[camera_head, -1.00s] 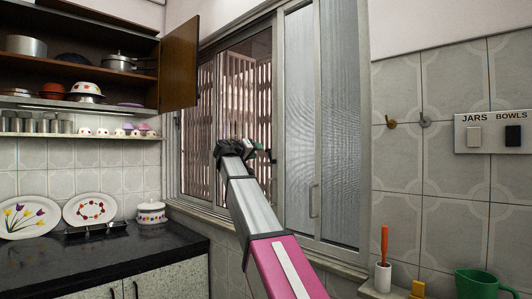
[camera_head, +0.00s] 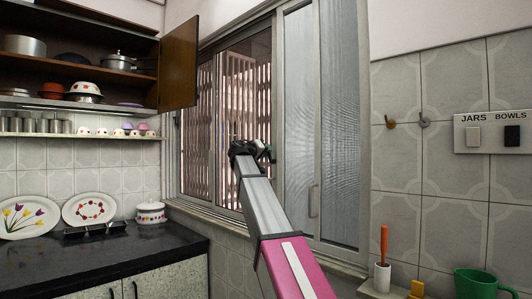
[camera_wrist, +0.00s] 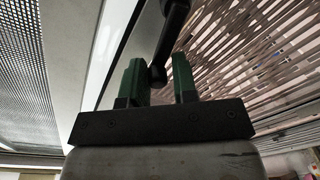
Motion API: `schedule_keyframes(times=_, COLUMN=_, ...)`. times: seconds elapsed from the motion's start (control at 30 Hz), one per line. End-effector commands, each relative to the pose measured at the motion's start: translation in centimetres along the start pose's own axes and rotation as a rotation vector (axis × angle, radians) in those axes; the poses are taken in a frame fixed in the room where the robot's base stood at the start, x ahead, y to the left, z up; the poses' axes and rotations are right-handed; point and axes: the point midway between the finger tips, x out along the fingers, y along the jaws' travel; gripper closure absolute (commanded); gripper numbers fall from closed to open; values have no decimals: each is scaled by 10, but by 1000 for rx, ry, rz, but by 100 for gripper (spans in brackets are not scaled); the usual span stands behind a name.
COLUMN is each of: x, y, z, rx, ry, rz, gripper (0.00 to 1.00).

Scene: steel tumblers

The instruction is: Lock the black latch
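The black latch (camera_wrist: 171,38) is a dark lever on the pale window frame. In the wrist view it hangs down from the top, and its lower end lies between the two green fingers of my gripper (camera_wrist: 158,62). The fingers are apart, and I cannot tell whether either touches the latch. In the head view my gripper (camera_head: 266,152) is at the window, by the edge of the sliding pane. The latch cannot be made out there.
The sliding window (camera_head: 299,120) has a mesh pane, with a slatted grille (camera_head: 228,120) behind its opening. An open cupboard door (camera_head: 179,60) juts out at upper left. The black counter (camera_head: 160,243) lies at lower left. A green mug (camera_head: 474,284) stands at lower right.

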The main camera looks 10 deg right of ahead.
Motion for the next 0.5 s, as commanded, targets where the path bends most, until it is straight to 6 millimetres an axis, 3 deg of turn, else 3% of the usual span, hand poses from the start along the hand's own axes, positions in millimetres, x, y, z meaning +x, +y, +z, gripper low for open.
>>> schedule_keyframes(times=0.27, x=-1, y=3, z=3, rx=16, ry=-3, rz=6, gripper=97)
schedule_keyframes(times=0.5, x=-2, y=11, z=9, rx=189, ry=5, rz=16, gripper=97)
